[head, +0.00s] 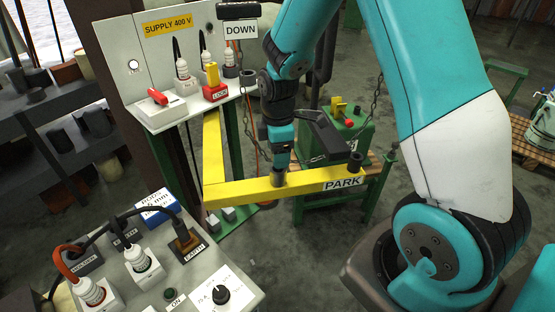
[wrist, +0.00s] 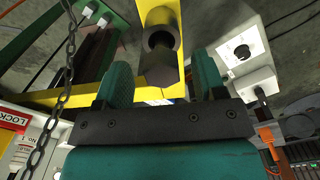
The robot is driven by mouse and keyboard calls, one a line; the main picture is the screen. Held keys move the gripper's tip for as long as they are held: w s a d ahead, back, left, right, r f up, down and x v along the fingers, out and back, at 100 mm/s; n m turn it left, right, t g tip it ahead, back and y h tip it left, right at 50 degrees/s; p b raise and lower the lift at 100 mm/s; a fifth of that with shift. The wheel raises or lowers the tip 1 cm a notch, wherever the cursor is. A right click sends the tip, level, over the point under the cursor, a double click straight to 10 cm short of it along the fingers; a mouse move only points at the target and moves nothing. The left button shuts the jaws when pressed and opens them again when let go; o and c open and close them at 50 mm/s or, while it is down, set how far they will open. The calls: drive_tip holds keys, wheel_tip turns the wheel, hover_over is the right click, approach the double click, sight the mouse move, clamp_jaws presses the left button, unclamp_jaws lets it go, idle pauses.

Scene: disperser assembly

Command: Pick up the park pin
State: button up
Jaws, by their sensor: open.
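The yellow beam (head: 240,190) carries the PARK label (head: 342,184) at its right end. A short dark cylinder (head: 356,161) stands beside that label. My gripper (head: 281,155) points down over the middle of the beam, close above another dark piece (head: 279,179). In the wrist view my gripper (wrist: 161,72) is open, with its teal fingers apart.
A chain (head: 374,95) hangs behind my gripper and also shows in the wrist view (wrist: 62,80). A green box (head: 345,130) stands behind the beam. The supply panel (head: 130,30) is at back left, a plug console (head: 190,270) at front left. Bare floor (head: 300,265) lies in front.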

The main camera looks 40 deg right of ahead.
wheel_tip(320, 180, down, 3)
drive_tip(key=shift+s+f, duration=0.1)
drive_tip(key=shift+f, duration=0.1)
drive_tip(key=shift+c, duration=0.2)
drive_tip(key=c, duration=1.1)
drive_tip(key=shift+c, duration=0.2)
drive_tip(key=shift+r, duration=0.2)
